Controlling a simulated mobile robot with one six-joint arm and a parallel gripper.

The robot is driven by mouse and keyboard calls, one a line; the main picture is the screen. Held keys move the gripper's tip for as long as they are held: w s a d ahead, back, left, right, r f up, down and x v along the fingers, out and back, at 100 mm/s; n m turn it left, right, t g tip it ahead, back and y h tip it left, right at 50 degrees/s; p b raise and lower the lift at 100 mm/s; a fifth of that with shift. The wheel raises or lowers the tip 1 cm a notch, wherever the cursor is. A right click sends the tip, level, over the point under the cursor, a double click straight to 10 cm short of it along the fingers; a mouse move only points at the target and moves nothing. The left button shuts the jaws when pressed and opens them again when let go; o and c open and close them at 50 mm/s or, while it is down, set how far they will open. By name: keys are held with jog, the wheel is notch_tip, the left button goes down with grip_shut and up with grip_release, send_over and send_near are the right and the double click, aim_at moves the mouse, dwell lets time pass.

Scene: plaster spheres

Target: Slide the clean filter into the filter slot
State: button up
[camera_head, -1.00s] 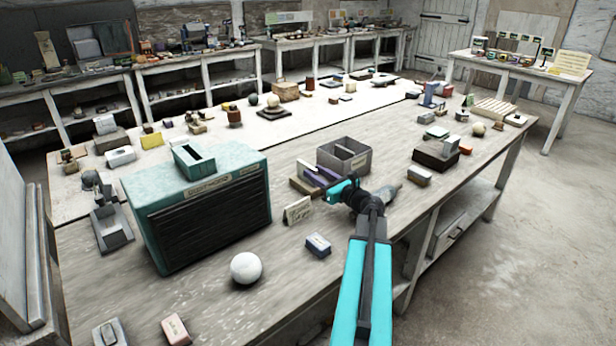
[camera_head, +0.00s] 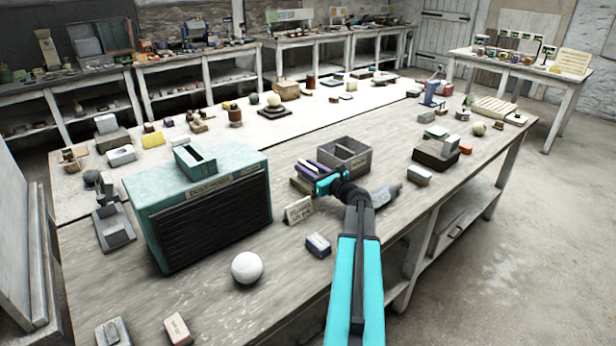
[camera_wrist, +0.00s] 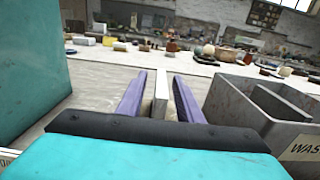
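The teal dust box (camera_head: 205,225) has a dark louvred front and a raised frame with the filter slot (camera_head: 195,160) on top. It also fills the left of the wrist view (camera_wrist: 28,75). My gripper (camera_head: 312,172) is low over the table, between that box and the grey bin. In the wrist view its purple fingers (camera_wrist: 160,78) are apart. A thin pale upright panel (camera_wrist: 161,95), seemingly the clean filter, stands edge-on between them, with gaps on both sides. Its lower part is hidden by my gripper's body.
A grey two-part bin (camera_head: 371,163) marked WASTE stands close on the right of my gripper. A small card (camera_head: 299,209), a blue-grey block (camera_head: 318,244) and a white sphere (camera_head: 247,267) are nearer the front. The table between sphere and card is clear.

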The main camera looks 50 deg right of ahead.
aim_at(299, 162)
jog(key=shift+w+d+p, duration=0.15)
jog(key=shift+w+p, duration=0.1)
jog(key=shift+w, duration=0.75)
jog(key=shift+w+d+p, duration=0.15)
jog(key=shift+w+p, duration=0.05)
jog(key=shift+w, duration=0.75)
jog(key=shift+c, duration=0.5)
grip_shut()
